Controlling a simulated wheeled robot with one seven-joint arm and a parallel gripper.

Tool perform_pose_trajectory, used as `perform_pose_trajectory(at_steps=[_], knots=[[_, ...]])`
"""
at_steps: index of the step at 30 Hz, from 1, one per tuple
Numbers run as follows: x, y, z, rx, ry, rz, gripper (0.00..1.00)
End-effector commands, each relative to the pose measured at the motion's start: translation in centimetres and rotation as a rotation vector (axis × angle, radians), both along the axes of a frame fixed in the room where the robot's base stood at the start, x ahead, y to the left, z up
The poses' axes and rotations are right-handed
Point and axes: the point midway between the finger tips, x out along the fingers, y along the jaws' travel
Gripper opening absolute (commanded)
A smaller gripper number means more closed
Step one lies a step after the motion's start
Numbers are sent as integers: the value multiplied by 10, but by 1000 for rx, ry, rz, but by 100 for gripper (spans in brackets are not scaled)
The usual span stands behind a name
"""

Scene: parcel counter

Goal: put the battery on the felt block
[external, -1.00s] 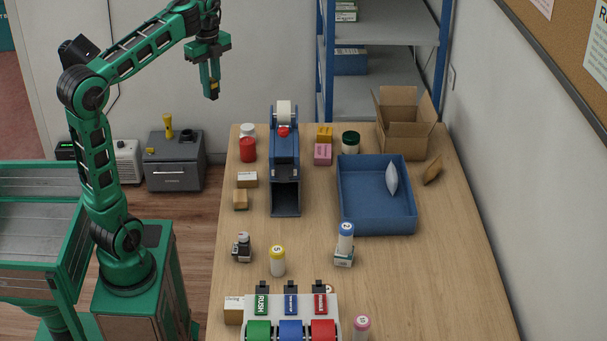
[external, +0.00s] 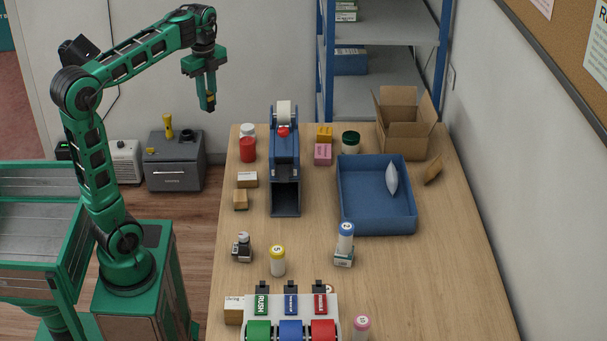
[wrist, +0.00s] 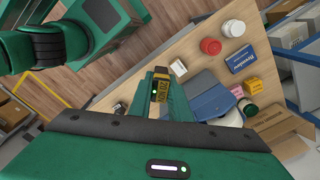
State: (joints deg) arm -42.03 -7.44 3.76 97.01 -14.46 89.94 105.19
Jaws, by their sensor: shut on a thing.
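The battery (wrist: 160,91) is a small yellow and black block with lettering, held between the fingers of my gripper (wrist: 160,78) in the wrist view. In the external view my gripper (external: 209,104) points down in the air to the left of the counter's far end, with a bit of yellow showing at its tip. It is shut on the battery, well above and apart from the counter. I cannot pick out the felt block for sure in either view.
The wooden counter (external: 300,240) holds a blue tape dispenser (external: 285,155), a red jar (external: 248,149), a blue tray (external: 376,228), an open carton (external: 405,142) and several small boxes and bottles. A grey cabinet (external: 175,165) stands left of it. The counter's right front is clear.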

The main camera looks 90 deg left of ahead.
Motion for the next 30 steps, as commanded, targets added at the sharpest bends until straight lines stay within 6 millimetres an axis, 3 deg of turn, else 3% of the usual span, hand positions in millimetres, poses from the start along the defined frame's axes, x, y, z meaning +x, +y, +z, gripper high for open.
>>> perform_pose_trajectory(at_steps=[5, 13, 18, 23, 30], knots=[[1, -2, -22, -2, -1, -5, 0], [0, -1, -93, -4, 2, -1, 0], [0, -1, -126, -2, 1, -1, 0], [5, -5, -142, 1, -1, -1, 0], [34, -35, -168, -1, 1, -4, 0]])
